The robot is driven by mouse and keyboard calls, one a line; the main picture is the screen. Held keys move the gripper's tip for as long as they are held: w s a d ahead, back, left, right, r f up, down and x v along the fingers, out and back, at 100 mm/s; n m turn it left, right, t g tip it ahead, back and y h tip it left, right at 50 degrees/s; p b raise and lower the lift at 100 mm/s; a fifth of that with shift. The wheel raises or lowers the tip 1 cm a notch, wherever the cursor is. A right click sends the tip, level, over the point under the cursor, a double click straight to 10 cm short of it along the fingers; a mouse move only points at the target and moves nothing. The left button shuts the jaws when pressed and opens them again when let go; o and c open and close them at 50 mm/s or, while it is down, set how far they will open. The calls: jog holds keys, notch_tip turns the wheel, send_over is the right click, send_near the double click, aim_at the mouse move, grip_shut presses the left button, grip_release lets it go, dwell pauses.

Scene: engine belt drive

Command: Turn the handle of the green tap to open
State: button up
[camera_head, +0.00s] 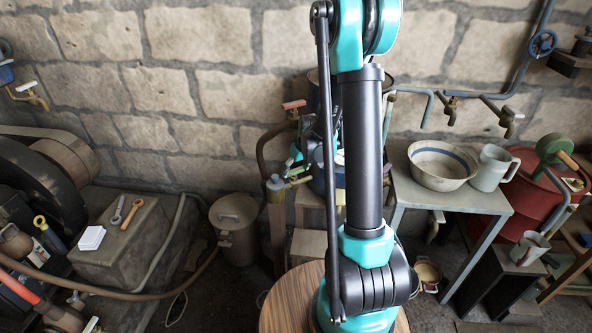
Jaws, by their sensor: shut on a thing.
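The green tap (298,173) is a small brass-coloured fitting with a green part, in front of the blue barrel (318,187) behind my arm. My gripper (298,163), with teal and dark parts, is down at this tap, just left of my upright arm link. It is shut on the tap's handle. The fingertips are small and partly hidden, so the handle's exact angle cannot be told. My arm covers much of the barrel.
A metal table (412,192) with a bowl (441,165) and a mug (492,168) stands right. A red barrel (520,195) is beyond it. A grey-brown canister (234,222) and a red-handled tap (293,105) are left of my arm. Pipes run along the wall.

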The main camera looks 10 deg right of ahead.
dwell(0.4)
jog(key=o, duration=1.2)
jog(key=shift+c, duration=0.2)
jog(key=v, duration=1.2)
jog(key=shift+s, duration=0.15)
jog(key=s+f+m, duration=0.2)
jog(key=s, duration=1)
jog(key=s+d+f+m+h, duration=0.1)
jog(key=s+f+m, duration=0.1)
jog(key=s, duration=1)
jog(key=shift+d+f+h, duration=0.2)
jog(key=shift+h, duration=0.1)
